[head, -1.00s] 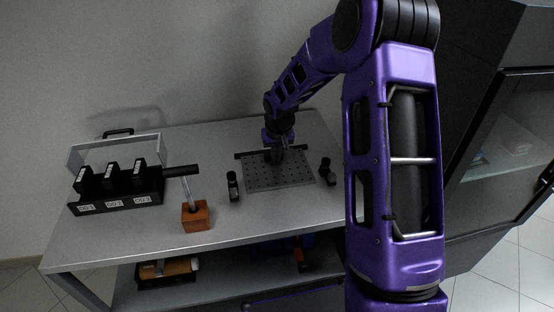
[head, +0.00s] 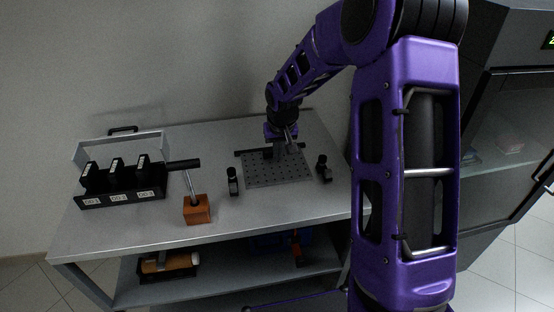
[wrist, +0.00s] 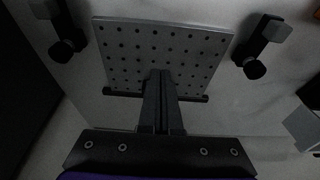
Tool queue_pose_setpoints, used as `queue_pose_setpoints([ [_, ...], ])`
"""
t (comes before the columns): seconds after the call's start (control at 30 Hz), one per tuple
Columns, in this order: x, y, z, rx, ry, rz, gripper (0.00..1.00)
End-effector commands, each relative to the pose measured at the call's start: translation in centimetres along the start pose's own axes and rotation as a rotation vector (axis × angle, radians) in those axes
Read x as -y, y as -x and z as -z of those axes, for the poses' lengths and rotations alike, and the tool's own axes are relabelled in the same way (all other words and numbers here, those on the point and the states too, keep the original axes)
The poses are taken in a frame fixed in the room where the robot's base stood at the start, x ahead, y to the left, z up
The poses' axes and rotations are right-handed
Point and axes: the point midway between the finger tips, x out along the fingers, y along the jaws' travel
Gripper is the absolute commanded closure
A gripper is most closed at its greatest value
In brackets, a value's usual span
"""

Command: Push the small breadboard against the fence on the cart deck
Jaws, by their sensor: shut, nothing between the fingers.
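The small breadboard (head: 278,172) is a grey plate with rows of holes, lying flat on the cart deck (head: 140,222). It fills the upper middle of the wrist view (wrist: 140,45). The fence (head: 241,153) is a dark bar along the board's far edge; in the wrist view the bar (wrist: 197,98) runs along the board's lower edge. They look very close there, but I cannot tell whether they touch. My gripper (wrist: 161,76) is shut and empty, its fingertips over the fence-side half of the board. The fingers hide the middle of that edge and of the fence.
Small black mounts stand left (head: 233,182) and right (head: 323,168) of the board. A wooden block with a black-headed post (head: 197,210) and a black rack (head: 122,196) of dark modules stand farther left. A wall is behind; a dark cabinet (head: 505,120) is at right.

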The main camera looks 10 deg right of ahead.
Motion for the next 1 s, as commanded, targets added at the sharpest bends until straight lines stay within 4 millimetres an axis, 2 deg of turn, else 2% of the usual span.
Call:
queue_pose_setpoints([
  [0.03,-0.1,1.4,0.0,-0.001,-0.002,-0.001,1.00],
  [0.1,0.0,2.6,0.0,0.000,-0.001,0.000,1.00],
  [0.23,0.0,4.3,-0.1,0.001,-0.001,0.000,1.00],
  [0.4,0.0,5.2,-0.2,0.004,0.000,0.001,1.00],
  [0.67,0.0,5.3,-0.2,0.005,0.000,0.001,1.00],
  [0.83,-0.2,5.7,0.4,0.019,-0.006,-0.002,0.69],
  [1.0,-0.8,7.1,2.8,0.092,-0.022,-0.010,0.39],
])
